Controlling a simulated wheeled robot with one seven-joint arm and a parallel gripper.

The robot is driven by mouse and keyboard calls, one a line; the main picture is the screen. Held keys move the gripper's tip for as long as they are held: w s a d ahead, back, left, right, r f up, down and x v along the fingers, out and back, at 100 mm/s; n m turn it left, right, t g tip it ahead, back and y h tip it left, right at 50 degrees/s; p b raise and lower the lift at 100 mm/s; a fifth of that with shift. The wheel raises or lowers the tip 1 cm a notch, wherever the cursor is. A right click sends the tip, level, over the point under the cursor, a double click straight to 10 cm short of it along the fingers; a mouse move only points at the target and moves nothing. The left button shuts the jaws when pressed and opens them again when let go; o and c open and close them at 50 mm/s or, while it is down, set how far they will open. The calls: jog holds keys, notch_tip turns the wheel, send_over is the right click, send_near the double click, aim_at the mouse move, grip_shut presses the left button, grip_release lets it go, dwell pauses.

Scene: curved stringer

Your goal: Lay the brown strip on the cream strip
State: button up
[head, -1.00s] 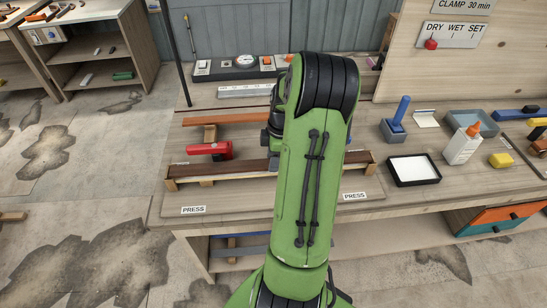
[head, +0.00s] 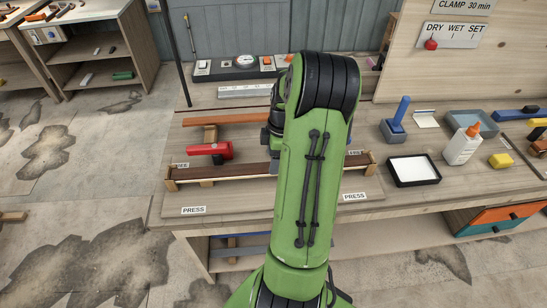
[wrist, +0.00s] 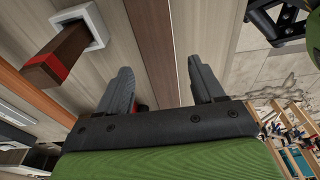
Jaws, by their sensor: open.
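The dark brown strip (head: 228,173) lies lengthwise in a low wooden fixture near the bench front, mostly straight. A thin pale edge (head: 190,183) shows below it; I cannot tell whether this is the cream strip or the fixture, nor whether the strips touch. My arm hides the strip's middle and my gripper in the head view. In the wrist view my gripper (wrist: 160,83) is open, its fingers apart. A long brown piece (wrist: 153,45), apparently the strip, runs through the gap between them, apart from both fingers.
A red clamp (head: 210,151) and an orange-brown beam (head: 225,119) lie behind the fixture. In the wrist view a brown post (wrist: 58,57) with a red band stands in a white square.

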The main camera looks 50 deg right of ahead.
notch_tip(320, 180, up, 12)
jog(key=s+d+f+p, duration=0.1)
jog(key=p, duration=0.1)
jog(key=w+a+r+m+h, duration=0.1)
jog(key=w+a+r+m, duration=0.15)
jog(key=a+r, duration=0.55)
jog(key=s+a+m+t, duration=0.2)
jog(key=s+a, duration=0.3)
jog(key=a, duration=0.7)
jog(key=s+a+m+t, duration=0.2)
jog(key=s+a+m, duration=0.2)
jog(key=a, duration=0.7)
jog(key=shift+s+a+r, duration=0.35)
jog(key=shift+s+r, duration=0.05)
jog(key=shift+s, duration=0.3)
jog(key=shift+d, duration=0.15)
